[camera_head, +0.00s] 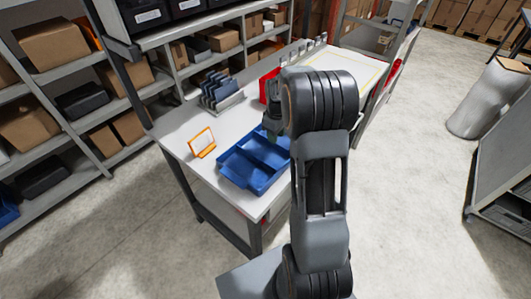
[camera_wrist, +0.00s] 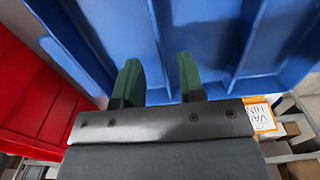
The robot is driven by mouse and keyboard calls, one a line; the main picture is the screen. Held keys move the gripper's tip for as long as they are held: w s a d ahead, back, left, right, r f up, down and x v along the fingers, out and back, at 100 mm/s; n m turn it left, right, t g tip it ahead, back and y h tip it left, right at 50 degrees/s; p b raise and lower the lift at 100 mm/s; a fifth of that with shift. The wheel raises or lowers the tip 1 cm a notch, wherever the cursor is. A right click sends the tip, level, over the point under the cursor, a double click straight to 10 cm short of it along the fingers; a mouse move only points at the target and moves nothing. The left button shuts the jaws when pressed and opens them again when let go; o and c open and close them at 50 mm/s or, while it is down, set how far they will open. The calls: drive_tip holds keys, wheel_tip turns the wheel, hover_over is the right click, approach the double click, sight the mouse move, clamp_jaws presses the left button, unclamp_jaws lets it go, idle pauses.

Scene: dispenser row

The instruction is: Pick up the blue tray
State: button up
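The blue tray (camera_head: 240,168) lies on the white worktable, near its front edge, with divided compartments. In the wrist view the tray (camera_wrist: 215,40) fills the upper part, with its walls and dividers close to the fingers. My gripper (camera_head: 272,134) is at the tray's far right edge, partly hidden by my own arm. In the wrist view my gripper's (camera_wrist: 158,65) two green fingers stand apart, with blue tray surface showing between them. I cannot tell whether a tray wall lies between the fingertips.
An orange-framed sign (camera_head: 202,142) stands on the table left of the tray. A red bin (camera_head: 269,84) is behind my gripper and shows in the wrist view (camera_wrist: 40,100). A grey rack (camera_head: 220,92) stands farther back.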

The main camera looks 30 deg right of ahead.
sight(265, 152)
drive_tip(key=shift+f+p, duration=0.45)
drive_tip(key=shift+f, duration=1.85)
drive_tip(key=shift+c, duration=0.2)
clamp_jaws()
